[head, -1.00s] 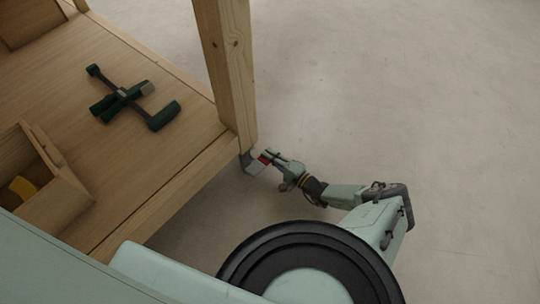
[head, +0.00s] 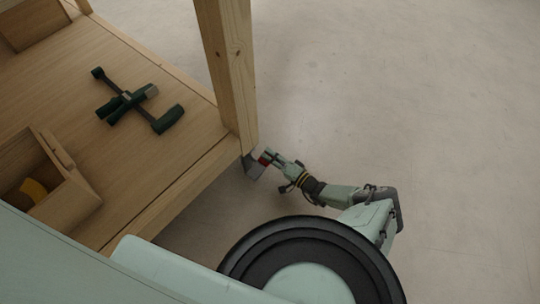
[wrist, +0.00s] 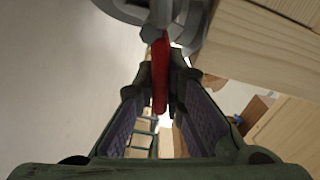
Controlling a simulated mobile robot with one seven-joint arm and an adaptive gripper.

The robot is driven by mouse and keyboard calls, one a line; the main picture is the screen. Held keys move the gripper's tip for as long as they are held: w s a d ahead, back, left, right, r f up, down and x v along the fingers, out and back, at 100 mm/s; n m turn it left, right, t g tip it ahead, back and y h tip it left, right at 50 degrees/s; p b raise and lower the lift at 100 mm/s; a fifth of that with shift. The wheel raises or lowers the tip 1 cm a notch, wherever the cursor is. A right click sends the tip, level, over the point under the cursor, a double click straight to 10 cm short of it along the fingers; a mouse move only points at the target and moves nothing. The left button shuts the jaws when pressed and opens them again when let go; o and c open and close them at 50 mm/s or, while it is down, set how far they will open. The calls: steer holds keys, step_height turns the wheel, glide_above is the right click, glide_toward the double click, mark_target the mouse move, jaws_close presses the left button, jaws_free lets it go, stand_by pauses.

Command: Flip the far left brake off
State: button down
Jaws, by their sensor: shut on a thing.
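A red brake lever (wrist: 160,72) sits at the grey caster (wrist: 185,22) under the corner post of the wooden bench. In the head view the red lever (head: 265,158) is a small patch beside the grey caster bracket (head: 250,166). My gripper (wrist: 160,90) has its fingertips on both sides of the red lever and is shut on it. In the head view my gripper (head: 278,160) reaches in low from the right, just outside the bench corner. The caster's wheel is mostly hidden in the head view.
The wooden bench (head: 150,190) fills the left, with a thick corner post (head: 228,75). On its shelf lie a dark green clamp (head: 135,102) and a wooden box (head: 70,200) with a yellow thing (head: 35,190) inside. Open grey floor (head: 400,90) lies to the right.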

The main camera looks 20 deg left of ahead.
steer(key=shift+s, duration=0.1)
steer(key=c, duration=1.7)
jaws_free()
steer(key=v, duration=1.2)
steer(key=shift+d, duration=0.1)
